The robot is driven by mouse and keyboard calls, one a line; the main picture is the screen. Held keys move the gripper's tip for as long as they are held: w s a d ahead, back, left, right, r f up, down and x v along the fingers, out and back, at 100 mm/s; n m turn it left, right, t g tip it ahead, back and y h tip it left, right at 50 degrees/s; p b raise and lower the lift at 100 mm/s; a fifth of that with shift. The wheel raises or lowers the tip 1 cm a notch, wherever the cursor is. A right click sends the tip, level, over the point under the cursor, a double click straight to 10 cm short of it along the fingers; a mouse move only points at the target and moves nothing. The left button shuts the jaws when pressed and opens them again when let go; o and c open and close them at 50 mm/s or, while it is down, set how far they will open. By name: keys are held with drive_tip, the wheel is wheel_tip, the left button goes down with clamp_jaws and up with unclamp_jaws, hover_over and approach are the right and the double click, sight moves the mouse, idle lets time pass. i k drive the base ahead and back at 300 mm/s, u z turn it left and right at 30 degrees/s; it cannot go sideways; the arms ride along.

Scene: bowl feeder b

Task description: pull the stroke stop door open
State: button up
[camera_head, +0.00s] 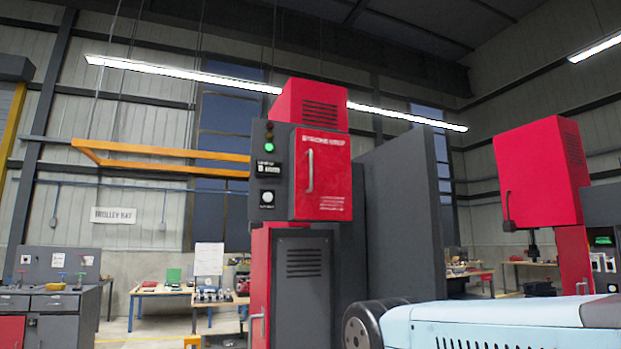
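The stroke stop door (333,184) is a red panel with white lettering at its top, on the upper front of a red and dark grey machine near the middle of the view. A pale vertical bar handle (310,170) is on the left part of the door. The door looks shut, lying flush with its housing. My gripper is not in view, and nothing is seen touching the handle.
A dark control panel (267,170) with a green light and small display adjoins the door's left side. An orange frame (160,150) juts out left of the machine. A tall grey panel (408,215) stands to the right. A second red machine (540,175) is at far right.

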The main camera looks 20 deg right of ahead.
sight(323, 177)
drive_tip(key=z, duration=1.6)
drive_tip(key=k, duration=0.9)
drive_tip(key=u, duration=1)
drive_tip(key=i, duration=1)
